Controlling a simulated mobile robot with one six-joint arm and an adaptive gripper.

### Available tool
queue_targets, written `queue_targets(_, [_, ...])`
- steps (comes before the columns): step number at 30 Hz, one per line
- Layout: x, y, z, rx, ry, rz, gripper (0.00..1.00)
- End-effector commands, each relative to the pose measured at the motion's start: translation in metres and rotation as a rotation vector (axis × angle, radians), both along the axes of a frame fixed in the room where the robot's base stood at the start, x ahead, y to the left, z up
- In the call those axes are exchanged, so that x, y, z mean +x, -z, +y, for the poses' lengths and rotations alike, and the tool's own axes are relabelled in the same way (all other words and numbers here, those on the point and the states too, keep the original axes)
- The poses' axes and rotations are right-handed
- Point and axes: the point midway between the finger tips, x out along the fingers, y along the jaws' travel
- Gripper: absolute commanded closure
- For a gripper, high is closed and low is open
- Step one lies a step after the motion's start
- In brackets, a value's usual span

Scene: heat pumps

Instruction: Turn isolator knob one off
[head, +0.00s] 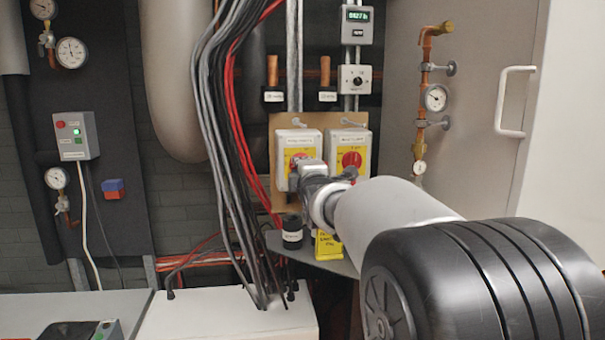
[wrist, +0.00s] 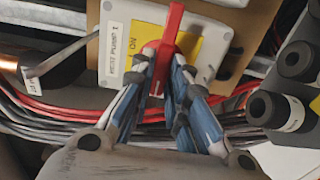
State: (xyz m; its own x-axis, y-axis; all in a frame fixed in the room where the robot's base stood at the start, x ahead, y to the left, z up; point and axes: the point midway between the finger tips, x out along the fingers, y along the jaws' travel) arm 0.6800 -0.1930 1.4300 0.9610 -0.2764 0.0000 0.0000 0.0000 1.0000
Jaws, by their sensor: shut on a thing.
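Two isolator boxes with yellow plates hang side by side on a brown board. The left isolator box (head: 283,144) has a red knob (head: 299,158), partly hidden by my gripper (head: 312,172). In the wrist view this box (wrist: 118,40) carries a label reading PUMP 1, and ON shows on its yellow plate. My gripper (wrist: 170,75) is shut on the red knob (wrist: 170,40), with a blue-padded finger on each side. The knob's handle stands out between the fingertips. The right isolator box (head: 361,140) has a red knob (head: 351,160) that is free.
Black and red cables (head: 225,110) hang just left of the boxes. A shelf (head: 315,250) below holds a black cylinder (head: 292,232) and a yellow sign (head: 327,245). Copper pipework with a gauge (head: 435,98) stands to the right. Black cylinders (wrist: 268,108) sit at the right in the wrist view.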

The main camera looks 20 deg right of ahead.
Motion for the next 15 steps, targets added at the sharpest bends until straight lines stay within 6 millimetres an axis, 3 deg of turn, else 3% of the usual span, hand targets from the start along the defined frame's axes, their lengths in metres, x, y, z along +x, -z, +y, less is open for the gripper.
queue_targets(14, [0.0, -0.001, -0.0001, -0.02, 0.0, 0.004, 1.0])
queue_targets(15, [0.0, -0.001, 0.0, -0.02, 0.0, 0.004, 0.84])
